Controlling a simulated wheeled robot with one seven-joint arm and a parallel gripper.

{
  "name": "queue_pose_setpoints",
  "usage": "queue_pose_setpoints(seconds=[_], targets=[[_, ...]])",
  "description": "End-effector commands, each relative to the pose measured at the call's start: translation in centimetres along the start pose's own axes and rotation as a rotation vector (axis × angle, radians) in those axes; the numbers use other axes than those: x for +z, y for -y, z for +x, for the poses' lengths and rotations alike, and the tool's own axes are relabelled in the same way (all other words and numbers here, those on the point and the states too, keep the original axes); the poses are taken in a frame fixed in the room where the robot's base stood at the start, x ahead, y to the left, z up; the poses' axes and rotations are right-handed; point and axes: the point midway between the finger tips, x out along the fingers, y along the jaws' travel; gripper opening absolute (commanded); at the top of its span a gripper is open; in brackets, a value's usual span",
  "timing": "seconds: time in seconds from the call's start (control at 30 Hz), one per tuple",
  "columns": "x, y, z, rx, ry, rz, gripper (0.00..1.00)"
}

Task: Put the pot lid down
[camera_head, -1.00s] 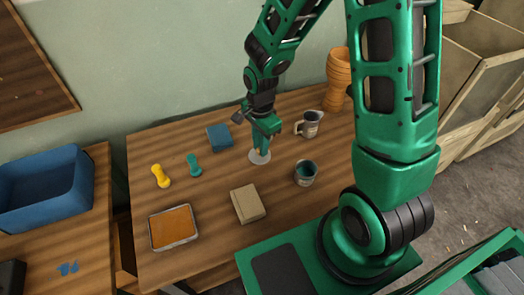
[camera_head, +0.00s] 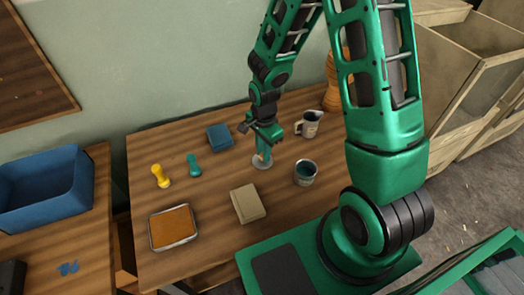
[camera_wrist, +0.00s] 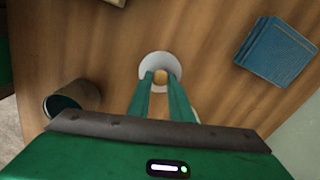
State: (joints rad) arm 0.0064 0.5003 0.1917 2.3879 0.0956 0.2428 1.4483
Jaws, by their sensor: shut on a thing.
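The pot lid is a pale grey disc (camera_head: 262,165) with an orange-brown knob, over the middle of the wooden table. It also shows in the wrist view (camera_wrist: 158,56). My gripper (camera_head: 264,153) points down from above, its two green fingers shut on the knob. The wrist view shows the fingertips (camera_wrist: 160,78) on either side of the knob. The lid looks level and is at or very close to the tabletop; I cannot tell if it touches.
A metal cup (camera_head: 305,174) stands right of the lid, a jug (camera_head: 310,124) behind it. A blue book (camera_head: 220,137), teal peg (camera_head: 195,165), yellow peg (camera_head: 160,176), beige box (camera_head: 247,203) and orange tray (camera_head: 173,228) lie around. Bare wood surrounds the lid.

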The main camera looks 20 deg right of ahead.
Motion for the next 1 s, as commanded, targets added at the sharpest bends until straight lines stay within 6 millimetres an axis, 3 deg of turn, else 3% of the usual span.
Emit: queue_pose_setpoints(seconds=[0.03,0.1,0.53,1.0], targets=[[0.0,0.0,0.1,0.001,0.0,0.0,0.21],[0.0,0.0,0.1,0.0,0.0,0.0,0.38],[0.0,0.1,-0.6,-0.002,-0.001,0.0,0.38],[0.1,0.2,-8.0,-0.005,-0.001,-0.002,0.38]])
